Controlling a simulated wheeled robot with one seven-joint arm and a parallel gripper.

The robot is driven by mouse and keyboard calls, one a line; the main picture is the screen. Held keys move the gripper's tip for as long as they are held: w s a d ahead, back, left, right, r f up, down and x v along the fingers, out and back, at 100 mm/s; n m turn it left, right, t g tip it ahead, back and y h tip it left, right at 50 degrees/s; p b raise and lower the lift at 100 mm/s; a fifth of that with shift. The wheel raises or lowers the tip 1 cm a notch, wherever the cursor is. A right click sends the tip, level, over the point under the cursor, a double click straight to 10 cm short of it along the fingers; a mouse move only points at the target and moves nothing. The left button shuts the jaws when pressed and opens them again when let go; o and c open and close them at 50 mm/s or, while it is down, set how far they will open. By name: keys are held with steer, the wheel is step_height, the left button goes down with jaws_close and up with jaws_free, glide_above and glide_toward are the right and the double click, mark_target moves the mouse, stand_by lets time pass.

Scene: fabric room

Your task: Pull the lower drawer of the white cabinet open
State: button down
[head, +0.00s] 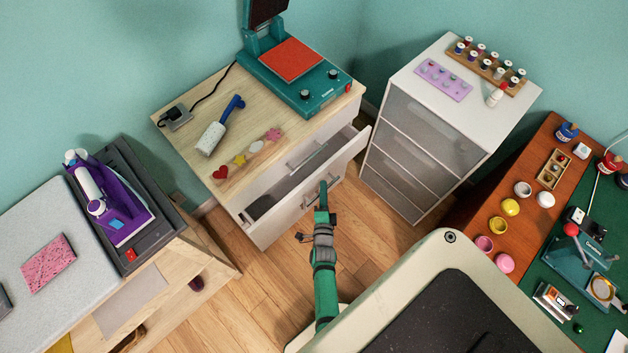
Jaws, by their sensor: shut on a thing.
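The white cabinet (262,187) with a pale wood top stands in the middle of the head view. Its upper drawer, with a bar handle (306,158), is shut. The lower drawer (280,228) is pulled part way out, and a strip of its inside shows behind its front panel. My gripper (322,190) is at the lower drawer's handle (310,201), shut on it. The fingers are small here and partly cover the handle.
A grey drawer unit (440,60) with a white top stands close to the right of the open drawer. An ironing table (30,222) is at left, a work table (470,222) at right. Wood floor (262,285) is clear before the cabinet.

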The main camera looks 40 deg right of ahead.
steer(key=s+d, duration=0.1)
steer(key=s, duration=1.5)
steer(key=shift+d, duration=0.2)
steer(key=c, duration=2.1)
jaws_free()
steer(key=shift+s+a, duration=0.1)
steer(key=v, duration=1)
steer(key=shift+s+a, duration=0.25)
